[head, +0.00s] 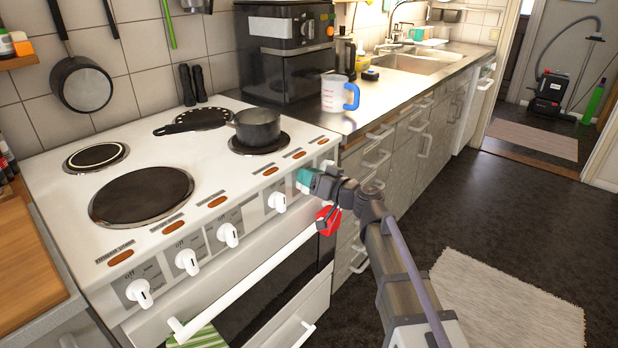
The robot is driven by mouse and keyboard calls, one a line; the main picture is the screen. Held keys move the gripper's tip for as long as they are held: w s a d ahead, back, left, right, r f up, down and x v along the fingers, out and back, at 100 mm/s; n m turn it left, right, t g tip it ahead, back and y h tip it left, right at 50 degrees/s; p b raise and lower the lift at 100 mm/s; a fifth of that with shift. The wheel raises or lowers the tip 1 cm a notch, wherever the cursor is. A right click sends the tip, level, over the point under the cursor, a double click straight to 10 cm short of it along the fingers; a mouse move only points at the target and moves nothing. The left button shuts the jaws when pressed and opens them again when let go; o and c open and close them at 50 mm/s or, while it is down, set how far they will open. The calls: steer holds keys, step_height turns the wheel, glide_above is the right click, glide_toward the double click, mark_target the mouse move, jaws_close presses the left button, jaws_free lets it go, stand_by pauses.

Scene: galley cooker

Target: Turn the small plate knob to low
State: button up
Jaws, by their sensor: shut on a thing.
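The white cooker (60,220) has a row of white knobs along its front panel. My gripper (303,180), with teal fingertips, reaches in from the right and is shut on the knob (301,188) in the right part of the row. The fingers hide most of that knob, so its pointer and setting cannot be read. Another knob (277,201) is just left of the gripper, and one more (327,165) shows partly behind it. A small plate (96,156) is at the back left of the hob. The labels are too small to read.
Other knobs (228,234) continue to the left. A dark pot (258,127) stands on the right plate, its handle pointing left. The oven handle (245,283) runs below the panel. A red object (328,220) hangs below my gripper. A measuring jug (335,93) stands on the counter.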

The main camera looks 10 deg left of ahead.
steer(key=shift+w+d+f+m, duration=0.1)
steer(key=shift+w+f+m, duration=0.05)
steer(key=shift+m, duration=0.85)
steer(key=shift+w+d+f+m, duration=0.1)
steer(key=shift+w+m, duration=0.05)
steer(key=shift+m, duration=0.85)
steer(key=o, duration=0.6)
steer(key=shift+c, duration=0.2)
steer(key=v, duration=1)
steer(key=shift+s+d, duration=0.2)
steer(key=shift+d, duration=0.15)
